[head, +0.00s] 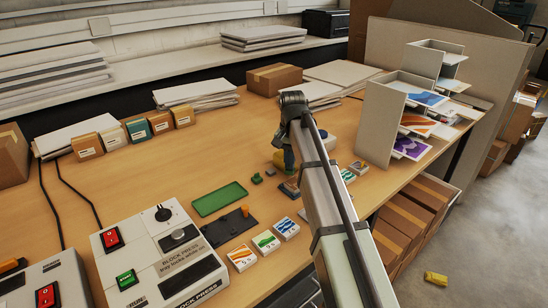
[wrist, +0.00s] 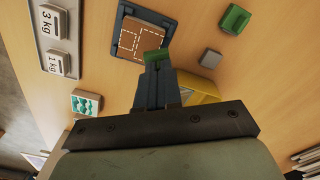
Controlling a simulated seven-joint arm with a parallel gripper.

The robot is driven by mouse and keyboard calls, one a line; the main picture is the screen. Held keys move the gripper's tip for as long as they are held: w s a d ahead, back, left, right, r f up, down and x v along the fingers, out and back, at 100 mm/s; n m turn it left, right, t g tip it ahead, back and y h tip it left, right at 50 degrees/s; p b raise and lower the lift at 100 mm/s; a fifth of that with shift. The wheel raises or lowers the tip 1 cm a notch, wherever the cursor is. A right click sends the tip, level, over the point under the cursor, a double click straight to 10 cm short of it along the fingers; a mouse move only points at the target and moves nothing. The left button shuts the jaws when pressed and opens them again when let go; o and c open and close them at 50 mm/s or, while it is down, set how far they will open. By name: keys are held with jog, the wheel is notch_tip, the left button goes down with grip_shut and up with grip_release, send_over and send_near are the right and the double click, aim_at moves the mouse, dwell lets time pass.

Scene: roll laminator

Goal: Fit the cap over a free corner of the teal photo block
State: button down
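My gripper (wrist: 157,66) points at the table with its fingers closed around a small green cap (wrist: 154,56) that shows at the tips. In the head view my gripper (head: 287,166) is small and partly hides what it holds. The teal photo block (wrist: 86,103), with a white border and teal picture, lies left of the fingers in the wrist view. A blue-grey fixture (wrist: 122,23) with a brown, dash-marked square (wrist: 130,41) lies just beyond the fingertips. I cannot tell how high the cap is above it.
A second green piece (wrist: 235,18) and a grey piece (wrist: 210,58) lie right of the fixture. A yellow object (wrist: 206,88) is partly hidden behind my gripper. A weight plate (wrist: 59,47) is at upper left. A green tray (head: 219,199) and several photo blocks (head: 265,241) lie nearer the press.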

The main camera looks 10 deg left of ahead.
jog(key=s+d+r, duration=0.1)
jog(key=s+d, duration=0.1)
jog(key=d, duration=0.7)
jog(key=s+d+r, duration=0.2)
jog(key=s+d, duration=0.1)
jog(key=d, duration=0.6)
jog(key=m, duration=0.6)
send_over(346, 179)
jog(key=shift+w+f, duration=0.1)
jog(key=shift+f, duration=3.1)
jog(key=shift+f, duration=0.35)
jog(key=c, duration=1.6)
grip_release()
jog(key=shift+r, duration=0.25)
